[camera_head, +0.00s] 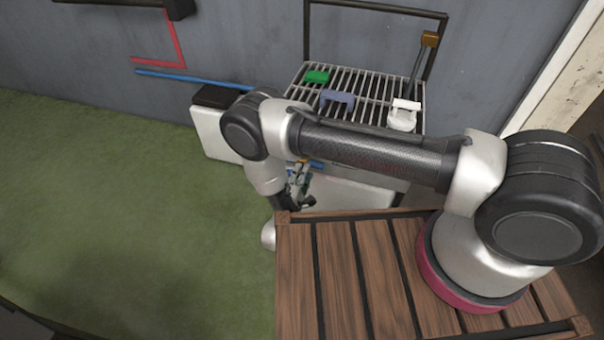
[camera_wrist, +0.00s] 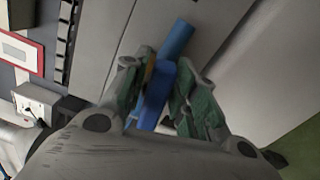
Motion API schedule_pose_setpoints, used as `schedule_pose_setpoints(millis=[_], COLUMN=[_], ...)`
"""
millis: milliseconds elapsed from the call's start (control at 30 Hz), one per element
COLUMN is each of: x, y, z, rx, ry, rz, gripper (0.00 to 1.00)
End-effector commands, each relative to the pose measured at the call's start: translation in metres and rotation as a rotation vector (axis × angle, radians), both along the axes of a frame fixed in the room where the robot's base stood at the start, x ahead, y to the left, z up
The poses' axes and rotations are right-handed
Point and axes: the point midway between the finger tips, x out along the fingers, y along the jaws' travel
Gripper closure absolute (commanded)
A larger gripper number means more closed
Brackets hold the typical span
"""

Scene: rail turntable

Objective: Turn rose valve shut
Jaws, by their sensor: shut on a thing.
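My gripper (camera_head: 302,180) is low in front of the slatted cart, beyond the wooden deck. In the wrist view its green-grey fingers (camera_wrist: 160,88) are closed on both sides of a blue bar-shaped handle (camera_wrist: 155,95). A blue rounded end (camera_wrist: 178,38) sticks out past the fingertips towards a grey panel. A small orange-brown piece shows beside the left finger. In the head view a bit of blue (camera_head: 316,164) shows by the fingers, partly hidden by my arm. I cannot make out a rose-coloured valve in either view.
A slatted rack (camera_head: 370,85) holds a green block (camera_head: 317,76), a blue-grey bracket-shaped piece (camera_head: 337,97) and a white item (camera_head: 403,115). A white box with a black top (camera_head: 215,97) stands left. Green floor on the left is clear.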

Motion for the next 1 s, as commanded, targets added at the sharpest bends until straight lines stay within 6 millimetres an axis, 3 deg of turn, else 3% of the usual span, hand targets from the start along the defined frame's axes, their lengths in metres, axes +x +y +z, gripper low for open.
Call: schedule_pose_setpoints(millis=[400, 967, 1000], x=[-0.0005, -0.0007, -0.0007], y=[-0.0009, -0.0012, -0.0012], z=[-0.0050, -0.0059, -0.0059], rx=[0.183, 0.210, 0.210], ry=[-0.065, -0.074, -0.074], rz=[0.000, 0.000, 0.000], gripper=[0.96, 0.96, 0.68])
